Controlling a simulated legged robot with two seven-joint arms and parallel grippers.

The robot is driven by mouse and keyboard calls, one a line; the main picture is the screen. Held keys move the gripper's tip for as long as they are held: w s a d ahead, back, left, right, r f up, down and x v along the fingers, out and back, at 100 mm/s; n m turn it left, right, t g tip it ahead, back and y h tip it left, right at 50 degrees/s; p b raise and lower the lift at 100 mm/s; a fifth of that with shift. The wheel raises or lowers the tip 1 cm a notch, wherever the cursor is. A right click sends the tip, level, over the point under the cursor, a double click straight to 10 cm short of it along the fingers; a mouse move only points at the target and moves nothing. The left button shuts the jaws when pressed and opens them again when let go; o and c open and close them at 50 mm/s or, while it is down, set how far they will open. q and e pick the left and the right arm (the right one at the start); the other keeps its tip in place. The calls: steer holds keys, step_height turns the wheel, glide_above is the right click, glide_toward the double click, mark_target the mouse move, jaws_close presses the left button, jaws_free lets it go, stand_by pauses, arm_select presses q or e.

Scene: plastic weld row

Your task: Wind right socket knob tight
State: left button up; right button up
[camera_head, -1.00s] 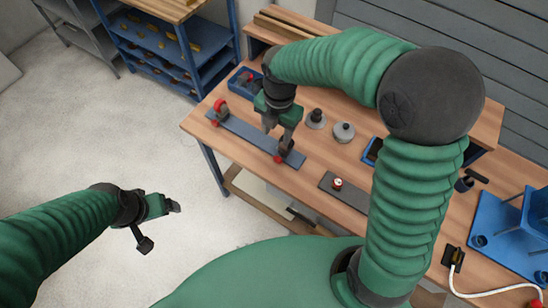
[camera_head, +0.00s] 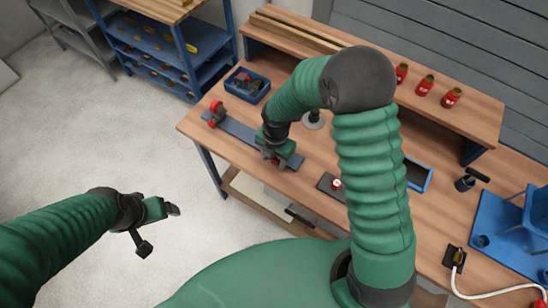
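A long grey-blue bar (camera_head: 241,131) lies on the workbench, with a red-and-dark fitting (camera_head: 217,109) at its left end. My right gripper (camera_head: 274,155) is low over the bar's right end. A small bit of a red knob (camera_head: 276,161) shows there between or just beneath the fingers. The gripper hides most of this knob, and I cannot tell whether the fingers are closed on it. My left gripper (camera_head: 160,227) is open and empty over the floor, away from the bench.
A dark plate with a red-and-white cap (camera_head: 336,184) lies right of the bar. A grey disc-shaped part (camera_head: 313,120) stands behind. A blue bin (camera_head: 247,85) is at the back left, several red bottles (camera_head: 425,85) on the shelf, a blue fixture (camera_head: 510,232) at right.

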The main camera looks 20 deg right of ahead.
steer(key=shift+d, duration=0.15)
steer(key=c, duration=0.5)
jaws_close()
steer(key=shift+s, duration=0.1)
steer(key=shift+s+d+t+y+p, duration=0.2)
steer(key=shift+t+y+p, duration=0.35)
steer(key=shift+t+y, duration=0.35)
steer(key=shift+s+f+t+y, duration=0.1)
steer(key=shift+t+y, duration=0.3)
steer(key=shift+t, duration=0.3)
steer(key=shift+d+f+t+y+b, duration=0.15)
steer(key=shift+t+y+b, duration=0.15)
steer(key=shift+t+y, duration=0.7)
steer(key=shift+s, duration=0.1)
